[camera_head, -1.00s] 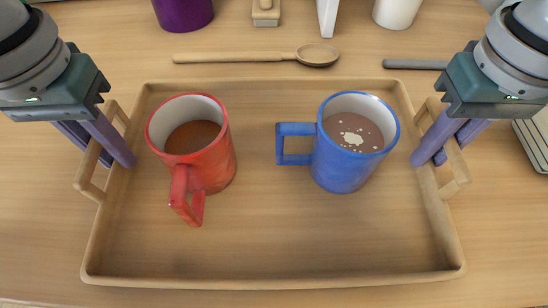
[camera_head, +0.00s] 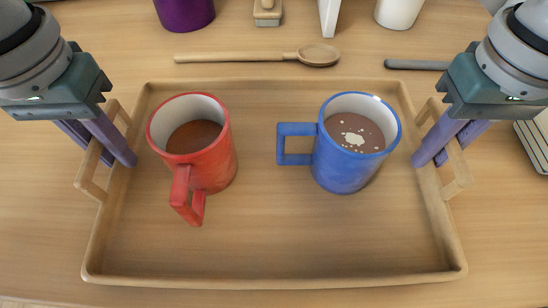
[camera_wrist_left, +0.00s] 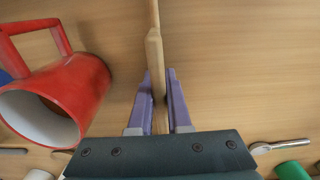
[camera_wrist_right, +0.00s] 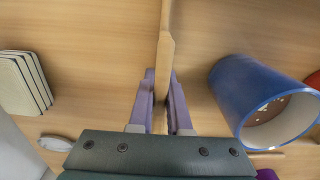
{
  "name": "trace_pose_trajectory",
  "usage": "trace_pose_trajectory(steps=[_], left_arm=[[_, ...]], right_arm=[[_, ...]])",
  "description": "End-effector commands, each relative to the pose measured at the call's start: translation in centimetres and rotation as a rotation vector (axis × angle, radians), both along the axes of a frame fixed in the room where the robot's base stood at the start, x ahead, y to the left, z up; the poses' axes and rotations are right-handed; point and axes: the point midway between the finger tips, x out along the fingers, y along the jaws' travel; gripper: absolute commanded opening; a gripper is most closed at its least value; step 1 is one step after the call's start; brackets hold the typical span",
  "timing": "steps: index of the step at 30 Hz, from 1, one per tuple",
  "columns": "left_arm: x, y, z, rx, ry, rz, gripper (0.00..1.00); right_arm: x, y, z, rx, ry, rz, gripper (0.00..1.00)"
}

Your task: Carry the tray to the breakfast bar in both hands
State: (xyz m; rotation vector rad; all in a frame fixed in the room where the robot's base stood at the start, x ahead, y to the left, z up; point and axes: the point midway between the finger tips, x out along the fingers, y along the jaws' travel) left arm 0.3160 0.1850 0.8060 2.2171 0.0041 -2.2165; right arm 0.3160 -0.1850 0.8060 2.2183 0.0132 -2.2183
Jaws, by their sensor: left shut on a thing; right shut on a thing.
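The wooden tray (camera_head: 270,268) lies in the middle of the head view, with a handle at each side. A red mug (camera_head: 205,160) with brown liquid stands upright on its left half. A blue mug (camera_head: 345,170) with brown liquid and pale bits on top stands upright on its right half. My left gripper (camera_head: 118,158) is shut on the tray's left handle; the left wrist view shows its fingers on both sides of the wood (camera_wrist_left: 158,95). My right gripper (camera_head: 430,158) is shut on the right handle, also between its fingers in the right wrist view (camera_wrist_right: 162,95).
Behind the tray lie a wooden spoon (camera_head: 318,55) and a grey-handled utensil (camera_head: 415,65). A purple container (camera_head: 184,12), a wooden-topped item (camera_head: 267,14) and a white cup (camera_head: 397,12) stand further back. Stacked pale books or boxes (camera_head: 535,145) are at the right.

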Motion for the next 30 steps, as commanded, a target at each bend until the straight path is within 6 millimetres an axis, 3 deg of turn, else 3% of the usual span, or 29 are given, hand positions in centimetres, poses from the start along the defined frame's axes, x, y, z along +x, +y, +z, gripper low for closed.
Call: trace_pose_trajectory(steps=[19, 30], left_arm=[[0.1, 0.6, 0.5, 0.014, -0.002, 0.007, 0.0], [0.1, 0.7, 3.7, 0.017, -0.001, 0.008, 0.0]], right_arm=[[0.1, -0.6, 0.5, -0.014, -0.002, -0.007, 0.0], [0.1, -0.6, 3.7, -0.016, -0.001, -0.008, 0.0]])
